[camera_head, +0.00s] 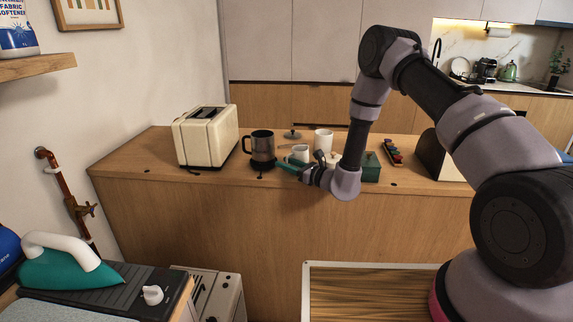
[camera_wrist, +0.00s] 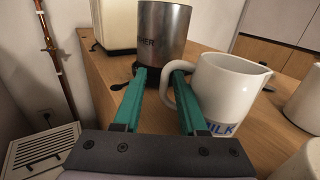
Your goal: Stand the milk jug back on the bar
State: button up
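The white milk jug (camera_wrist: 232,88) shows large in the wrist view, upright, with part of its blue lettering hidden behind my right finger. Its handle points left toward my gripper (camera_wrist: 158,76). My green fingers are apart, and the outer part of the handle shows between them; the right finger overlaps the handle loop. I cannot tell whether they touch. In the head view the jug (camera_head: 299,152) is small, at the bar (camera_head: 260,178), beside my gripper (camera_head: 290,167). Whether its base rests on the bar is hidden.
A dark metal mug (camera_head: 262,147) stands just left of the jug, and beyond my fingertips in the wrist view. A cream toaster (camera_head: 207,136) is farther left. A white cup (camera_head: 324,140) and a green box (camera_head: 371,167) stand to the right.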

jog(key=shift+r, duration=0.1)
jog(key=v, duration=1.2)
jog(key=s+a+r+n+g+y, duration=0.25)
jog(key=r+n+g, duration=0.4)
jog(key=r, duration=0.65)
jog(key=s+d+r+n+g+h, duration=0.25)
jog(key=s+r+n+g, duration=0.35)
jog(key=s+r+n, duration=0.45)
jog(key=s+d+r+n+t+h, duration=0.2)
jog(key=s+d+r+t+h, duration=0.2)
jog(key=d, duration=0.6)
jog(key=s+d+r+n+t+h, duration=0.2)
jog(key=s+d+r+t+h, duration=0.3)
jog(key=s+d+r+h, duration=0.3)
jog(key=d+r, duration=0.2)
jog(key=d, duration=0.1)
jog(key=shift+s+h, duration=0.25)
jog(key=shift+h, duration=0.05)
